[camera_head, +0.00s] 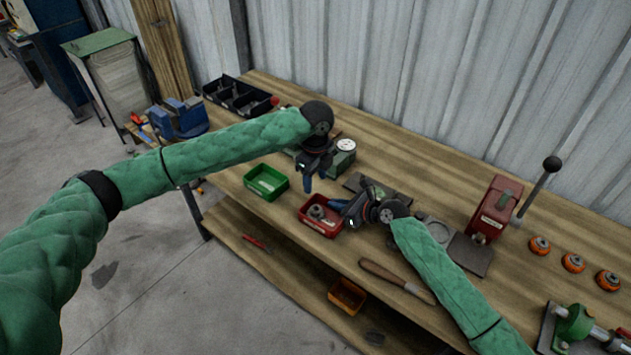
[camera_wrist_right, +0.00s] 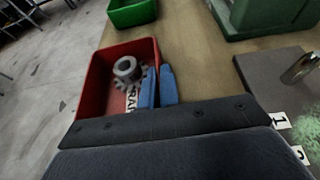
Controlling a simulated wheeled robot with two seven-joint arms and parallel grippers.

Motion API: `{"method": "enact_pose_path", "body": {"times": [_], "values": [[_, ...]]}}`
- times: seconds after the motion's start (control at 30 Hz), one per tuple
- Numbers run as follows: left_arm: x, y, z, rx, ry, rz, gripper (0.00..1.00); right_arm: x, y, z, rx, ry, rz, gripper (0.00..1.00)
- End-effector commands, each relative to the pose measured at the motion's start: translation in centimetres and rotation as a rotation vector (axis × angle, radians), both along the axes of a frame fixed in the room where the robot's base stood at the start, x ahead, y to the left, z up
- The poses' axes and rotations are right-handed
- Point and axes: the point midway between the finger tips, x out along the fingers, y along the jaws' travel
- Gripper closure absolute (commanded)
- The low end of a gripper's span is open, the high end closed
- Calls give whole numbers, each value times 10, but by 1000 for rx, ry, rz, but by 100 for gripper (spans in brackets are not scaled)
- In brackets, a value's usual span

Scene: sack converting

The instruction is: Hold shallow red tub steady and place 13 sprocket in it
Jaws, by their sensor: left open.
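The shallow red tub (camera_head: 322,228) stands on the wooden bench, and it also fills the left of the right wrist view (camera_wrist_right: 92,85). A grey toothed sprocket (camera_wrist_right: 128,70) lies inside it, also visible in the head view (camera_head: 317,212). My right gripper (camera_head: 338,205) is at the tub's right side. Its two blue fingers (camera_wrist_right: 158,87) are close together with the tub's wall between them, one finger inside and one outside. My left gripper (camera_head: 316,178) points down above the bench just behind the tub, open with nothing between its fingers.
A green tub (camera_head: 266,193) stands left of the red tub. A grey-green box with a dial (camera_head: 341,158) sits behind. A flat dark plate (camera_wrist_right: 275,85) lies to the right. A red lever press (camera_head: 494,208), a wooden-handled tool (camera_head: 390,277) and orange-rimmed discs (camera_head: 573,262) occupy the right.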

Motion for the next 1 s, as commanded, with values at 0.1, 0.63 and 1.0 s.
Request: {"method": "enact_pose_path", "body": {"times": [0.1,0.63,1.0], "values": [[0,0,0,0,0,0,47,0,0,1,1,-1,0,100],[0,0,0,0,0,0,47,0,0,0,0,0,0,71],[0,0,0,0,0,0,47,-22,-34,16,-2,-1,-1,71]]}}
